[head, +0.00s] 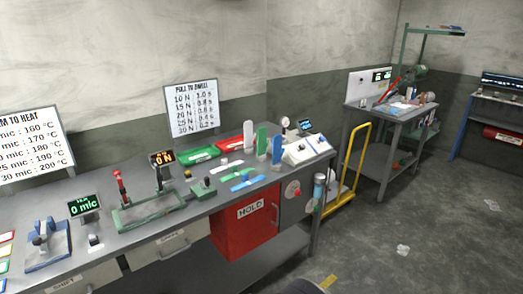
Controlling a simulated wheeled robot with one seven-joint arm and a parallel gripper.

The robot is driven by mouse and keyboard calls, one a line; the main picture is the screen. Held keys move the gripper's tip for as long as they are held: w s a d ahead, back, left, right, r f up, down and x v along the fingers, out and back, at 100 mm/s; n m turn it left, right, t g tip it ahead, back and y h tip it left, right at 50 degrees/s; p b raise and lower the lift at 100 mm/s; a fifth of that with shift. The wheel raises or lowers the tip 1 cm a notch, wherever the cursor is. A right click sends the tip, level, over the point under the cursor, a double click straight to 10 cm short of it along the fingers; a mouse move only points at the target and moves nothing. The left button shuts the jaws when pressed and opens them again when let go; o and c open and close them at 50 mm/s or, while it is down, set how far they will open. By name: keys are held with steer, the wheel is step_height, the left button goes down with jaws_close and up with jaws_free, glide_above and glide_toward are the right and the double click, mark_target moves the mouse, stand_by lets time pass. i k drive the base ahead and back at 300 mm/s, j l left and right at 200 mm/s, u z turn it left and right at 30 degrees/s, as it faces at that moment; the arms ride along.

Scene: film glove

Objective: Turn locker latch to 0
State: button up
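A red locker (234,236) with a white label reading "HOLD" is set under the bench top, right of the drawers. A small dark fitting, perhaps its latch (275,212), shows near the right edge of its front; its setting is too small to read. The locker front looks closed. A round red knob (292,190) sits on the grey panel just right of the locker. My gripper is not in view.
The grey bench (120,250) holds displays, a green press stand (150,208), trays and coloured strips. A cylinder (318,190) hangs at its right end. A yellow-handled trolley (352,165) stands beyond. The floor at right is mostly clear, with a few scraps.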

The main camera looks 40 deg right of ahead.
mark_target(297, 193)
steer(key=z, duration=1.45)
steer(key=i+u, duration=0.2)
steer(key=i, duration=0.25)
steer(key=i+u, duration=0.2)
steer(key=i, duration=0.3)
steer(key=i+l+u, duration=0.2)
steer(key=i, duration=0.25)
steer(key=i+l+u, duration=0.2)
steer(key=i, duration=0.25)
steer(key=j, duration=0.1)
